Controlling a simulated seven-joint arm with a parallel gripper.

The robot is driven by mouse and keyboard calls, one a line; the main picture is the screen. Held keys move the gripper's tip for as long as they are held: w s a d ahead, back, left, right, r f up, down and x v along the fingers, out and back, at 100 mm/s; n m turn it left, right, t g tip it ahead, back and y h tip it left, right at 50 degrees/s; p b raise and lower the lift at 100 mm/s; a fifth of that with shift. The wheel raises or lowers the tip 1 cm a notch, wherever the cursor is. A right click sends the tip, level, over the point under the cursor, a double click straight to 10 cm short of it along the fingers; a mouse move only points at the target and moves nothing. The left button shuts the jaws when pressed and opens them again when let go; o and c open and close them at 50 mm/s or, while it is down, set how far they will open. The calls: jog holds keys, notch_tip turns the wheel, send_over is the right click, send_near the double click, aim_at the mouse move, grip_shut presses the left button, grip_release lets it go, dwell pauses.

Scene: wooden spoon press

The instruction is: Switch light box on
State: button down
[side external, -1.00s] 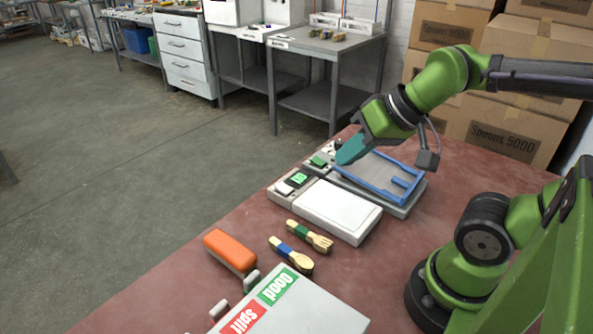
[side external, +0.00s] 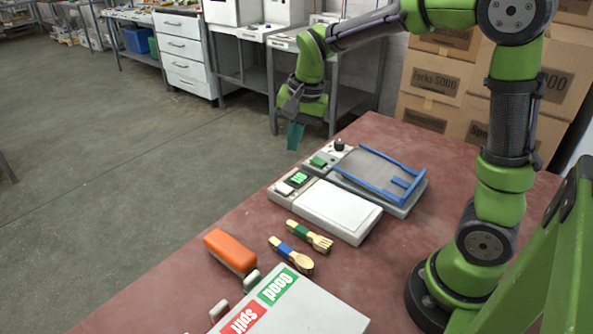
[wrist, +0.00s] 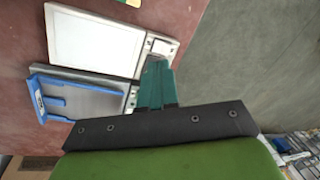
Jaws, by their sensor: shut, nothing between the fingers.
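A flat grey box (side external: 402,210) with a dull grey panel and a blue frame (side external: 380,176) sits at the far end of the red table. The panel looks unlit. My gripper (side external: 293,147) is shut and empty, raised to the left of the grey box's controls, with teal fingers pointing down. In the wrist view the fingers (wrist: 157,62) partly hide the boxes' control ends.
A wooden fork (side external: 310,236), a wooden spoon (side external: 292,256) and an orange case (side external: 230,251) lie nearer on the table. Cardboard cartons (side external: 436,77) are stacked behind.

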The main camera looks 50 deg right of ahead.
aim_at(280, 184)
jog(key=w+m, duration=0.1)
jog(key=m, duration=0.1)
jog(key=w+d+m, duration=0.1)
jog(key=w+m, duration=0.1)
jog(key=w+d+m, duration=0.1)
jog(key=m, duration=0.1)
jog(key=shift+w+d+g+h, duration=0.1)
jog(key=shift+w+g+h, duration=0.15)
jog(key=shift+g+h, duration=0.15)
jog(key=shift+f, duration=0.15)
jog(key=f, duration=0.4)
jog(key=w+f, duration=0.1)
jog(key=f, duration=0.8)
jog(key=shift+w+f, duration=0.35)
jog(key=shift+f, duration=0.05)
jog(key=shift+f, duration=0.2)
